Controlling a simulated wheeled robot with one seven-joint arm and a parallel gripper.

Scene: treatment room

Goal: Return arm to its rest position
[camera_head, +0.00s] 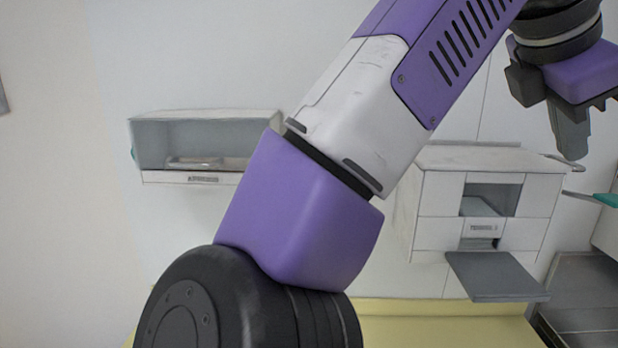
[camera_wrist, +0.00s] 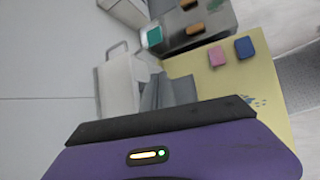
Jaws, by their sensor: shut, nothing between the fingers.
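My arm, purple and white with a black joint, crosses the middle of the head view. My gripper (camera_head: 572,150) hangs at the upper right of that view, pointing down, with its grey fingers together and nothing seen between them. It appears in front of the wall, above and right of a white cabinet. In the wrist view, my purple and black gripper housing fills the bottom, and grey shapes just above it seem to be the fingers.
The white wall cabinet (camera_head: 435,190) has a grey flap (camera_head: 495,278) sticking out. An open-front wall box (camera_head: 215,117) hangs left. A yellow surface (camera_wrist: 262,84) bears a pink block (camera_wrist: 217,56) and a blue block (camera_wrist: 244,47). A metal tray (camera_wrist: 216,18) holds several small coloured pieces.

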